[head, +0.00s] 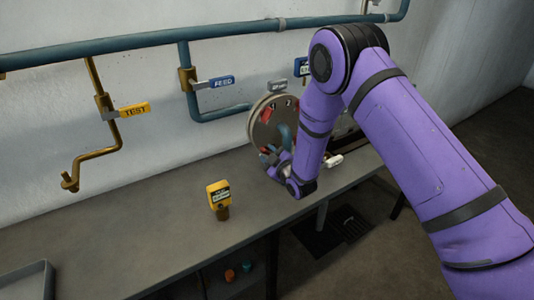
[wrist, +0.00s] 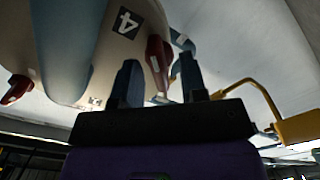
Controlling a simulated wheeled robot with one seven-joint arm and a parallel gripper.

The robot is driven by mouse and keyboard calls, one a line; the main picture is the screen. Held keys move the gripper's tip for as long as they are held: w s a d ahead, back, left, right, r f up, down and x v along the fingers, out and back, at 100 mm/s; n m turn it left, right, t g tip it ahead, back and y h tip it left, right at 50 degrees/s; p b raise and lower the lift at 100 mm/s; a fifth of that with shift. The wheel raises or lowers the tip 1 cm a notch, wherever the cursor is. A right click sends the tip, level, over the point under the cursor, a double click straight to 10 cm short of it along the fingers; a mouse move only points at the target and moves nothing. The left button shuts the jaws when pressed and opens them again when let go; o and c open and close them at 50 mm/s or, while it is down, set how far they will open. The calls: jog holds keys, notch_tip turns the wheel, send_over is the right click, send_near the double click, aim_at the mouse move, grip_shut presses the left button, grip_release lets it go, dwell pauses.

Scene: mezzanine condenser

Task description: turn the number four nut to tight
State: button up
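The round grey-beige flange plate (head: 262,128) stands on the bench against the wall, with several red nuts on its face. In the wrist view the plate (wrist: 90,85) carries a black "4" label (wrist: 126,22). A red lever-like nut (wrist: 156,50) with a pale mark is beside that label. My gripper (wrist: 160,78) is open, its two dark fingers apart with the red nut showing between and beyond them; I cannot tell whether they touch it. In the head view my gripper (head: 272,155) is at the plate's lower part, partly hidden by my wrist.
Another red nut (wrist: 17,88) is at the plate's left in the wrist view. A yellow handheld device (head: 219,196) stands on the bench (head: 150,222). TEST (head: 133,110) and FEED (head: 221,82) valves are on the wall pipes. A tray (head: 28,280) is at the lower left.

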jog(key=shift+w+a, duration=0.4)
jog(key=shift+w, duration=0.2)
grip_shut()
